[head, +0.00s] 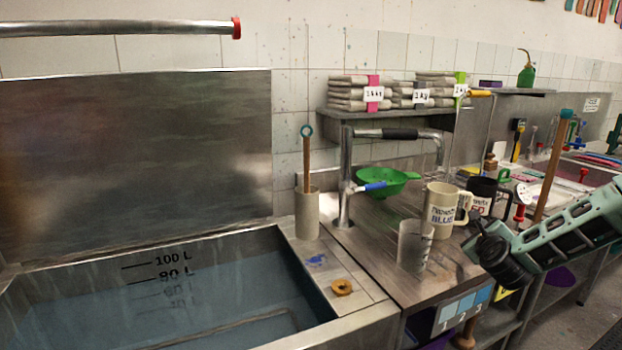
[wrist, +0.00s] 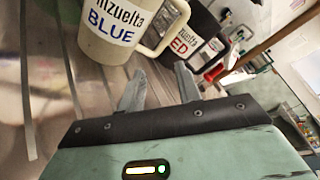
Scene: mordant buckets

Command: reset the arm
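My gripper (wrist: 160,84) is in the wrist view, with its two grey fingers apart and nothing held between them. Beyond the fingertips stand a cream mug marked BLUE (wrist: 112,40) and a dark mug marked RED (wrist: 192,42). In the head view my green and black arm reaches in from the right over the front edge of the bench, close to the cream mug (head: 439,212) and the dark mug (head: 482,192). The fingers are not clear in that view.
A clear beaker (head: 414,248) and a green funnel (head: 380,182) stand on the bench (head: 385,265). A water-filled tank (head: 90,262) is at left. A wooden paddle (head: 550,165) stands upright near my arm. Cloth stacks lie on a shelf (head: 390,119).

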